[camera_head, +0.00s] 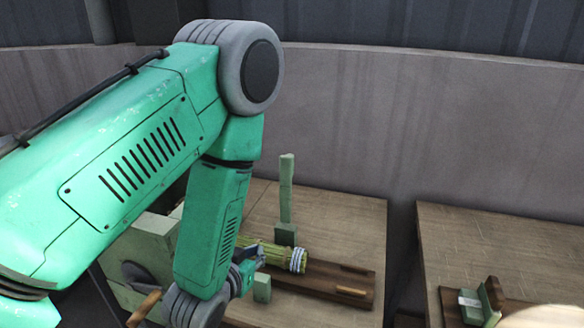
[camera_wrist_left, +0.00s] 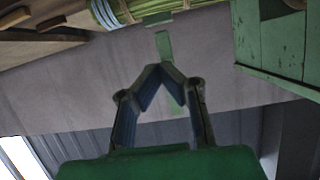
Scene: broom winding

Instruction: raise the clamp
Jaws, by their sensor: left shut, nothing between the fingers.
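A pale green upright bar (camera_head: 287,190) stands on a green block on the left table, just behind a bundle of green straw (camera_head: 262,254) with a white binding (camera_head: 298,260). I take the bar to be part of the clamp, but cannot be sure. A smaller green block (camera_head: 262,288) is in front of the bundle. My left gripper (camera_head: 254,255) is shut and empty beside the bundle's left part, partly hidden by my arm. In the left wrist view its fingers (camera_wrist_left: 166,70) converge below a green piece (camera_wrist_left: 163,45), near the bundle (camera_wrist_left: 130,10). My right gripper is not in view.
The bundle lies over a dark wooden board (camera_head: 340,287) on the left table (camera_head: 340,220). A green box-like housing (camera_head: 130,255) with a wooden handle (camera_head: 145,308) stands at left. A gap separates the right table (camera_head: 500,240), which holds a small green-and-wood fixture (camera_head: 480,303).

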